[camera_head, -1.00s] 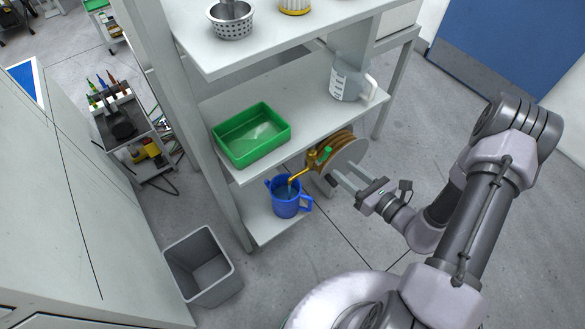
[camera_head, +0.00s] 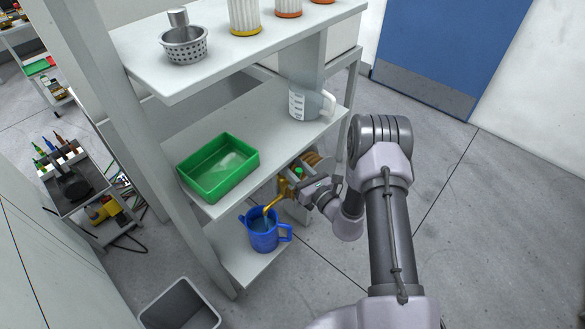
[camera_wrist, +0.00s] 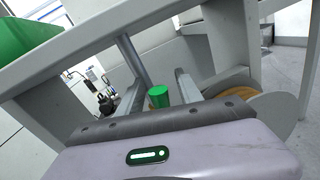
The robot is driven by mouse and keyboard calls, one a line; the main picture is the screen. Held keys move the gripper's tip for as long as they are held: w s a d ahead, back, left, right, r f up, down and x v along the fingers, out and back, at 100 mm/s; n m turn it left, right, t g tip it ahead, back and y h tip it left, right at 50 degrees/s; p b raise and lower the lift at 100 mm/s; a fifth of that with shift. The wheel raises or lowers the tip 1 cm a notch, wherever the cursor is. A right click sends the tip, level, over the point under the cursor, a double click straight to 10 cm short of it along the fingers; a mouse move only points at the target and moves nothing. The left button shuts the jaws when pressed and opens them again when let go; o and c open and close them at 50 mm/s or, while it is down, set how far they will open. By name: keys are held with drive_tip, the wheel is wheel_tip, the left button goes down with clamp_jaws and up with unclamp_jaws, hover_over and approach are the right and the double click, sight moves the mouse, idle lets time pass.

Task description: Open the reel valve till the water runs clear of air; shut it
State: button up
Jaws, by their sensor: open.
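The hose reel (camera_head: 312,160) sits at the right end of the bottom shelf, partly hidden by my gripper. Its brass valve and spout (camera_head: 274,202) point down to the left, with a green handle (camera_head: 298,170) on top. My gripper (camera_head: 300,186) is open beside the valve. In the wrist view the green handle (camera_wrist: 158,97) shows between the two fingers, apart from both as far as I can tell. A blue jug (camera_head: 263,238) stands under the spout with bluish water inside. A thin pale streak shows below the spout; bubbles are too small to tell.
The shelf above holds a green tray (camera_head: 187,180) and a clear measuring jug (camera_head: 303,105). The top shelf holds a metal strainer basket (camera_head: 185,48) and several ribbed cartridges. A grey bin (camera_head: 180,310) stands at the front left. The floor to the right is clear.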

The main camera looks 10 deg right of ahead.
drive_tip(key=shift+w+a, duration=0.1)
drive_tip(key=shift+w, duration=0.05)
clamp_jaws()
idle(1.4)
